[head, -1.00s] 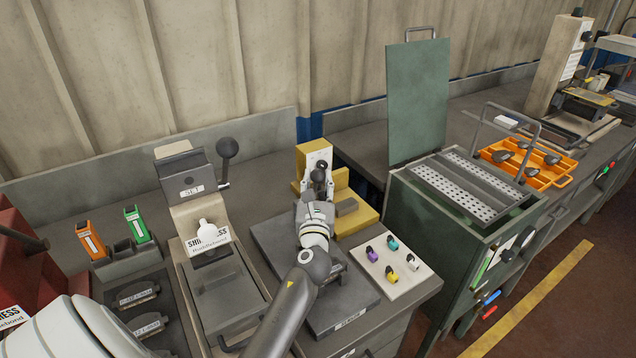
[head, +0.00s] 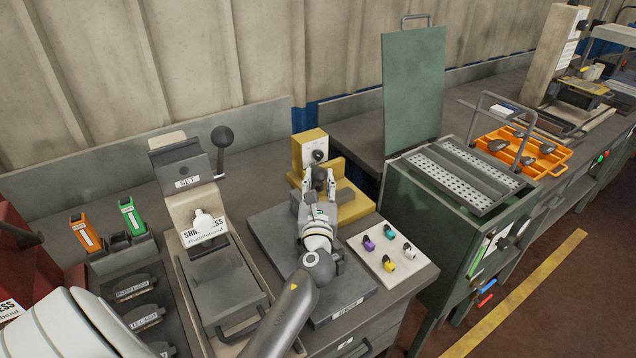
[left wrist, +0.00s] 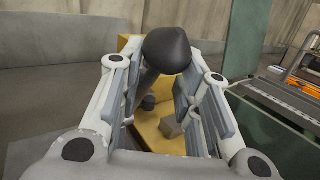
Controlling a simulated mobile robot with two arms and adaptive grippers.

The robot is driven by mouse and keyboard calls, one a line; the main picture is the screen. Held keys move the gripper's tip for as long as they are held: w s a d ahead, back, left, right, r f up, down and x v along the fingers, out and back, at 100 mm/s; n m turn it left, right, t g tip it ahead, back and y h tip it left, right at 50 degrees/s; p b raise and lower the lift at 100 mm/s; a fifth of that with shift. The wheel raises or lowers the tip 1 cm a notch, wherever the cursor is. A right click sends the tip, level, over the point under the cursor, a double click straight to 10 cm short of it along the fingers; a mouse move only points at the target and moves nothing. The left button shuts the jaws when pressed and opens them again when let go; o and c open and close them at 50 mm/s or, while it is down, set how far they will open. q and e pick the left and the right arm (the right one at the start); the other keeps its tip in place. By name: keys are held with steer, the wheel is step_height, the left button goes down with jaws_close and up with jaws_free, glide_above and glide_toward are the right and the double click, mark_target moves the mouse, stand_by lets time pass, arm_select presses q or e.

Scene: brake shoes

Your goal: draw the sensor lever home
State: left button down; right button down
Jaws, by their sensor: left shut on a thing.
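The sensor lever is a dark lever with a black ball knob (head: 318,174) on the yellow fixture (head: 349,207) at the back of the bench. In the left wrist view the knob (left wrist: 167,50) stands between the pads, with its stem slanting down to the left. My left gripper (head: 319,186) is shut on the lever just below the knob, on the near side of the fixture's upright face plate (head: 309,147). The hand hides the lower lever and part of the fixture base. My right gripper is not in view.
A beige press (head: 205,235) with its own ball-ended lever (head: 222,137) stands left of my arm. A white board (head: 393,270) with small coloured pieces lies to the right. A green cabinet (head: 410,215) with its lid up stands beyond it, with an orange tray (head: 535,160) behind.

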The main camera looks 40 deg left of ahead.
arm_select(q)
steer(key=shift+d+f, duration=0.35)
steer(key=shift+f, duration=0.25)
steer(key=c, duration=1.1)
jaws_free()
steer(key=shift+r, duration=0.1)
steer(key=shift+o, duration=0.5)
steer(key=shift+w+r, duration=0.1)
steer(key=shift+r, duration=0.05)
steer(key=shift+a, duration=0.1)
steer(key=v, duration=1.2)
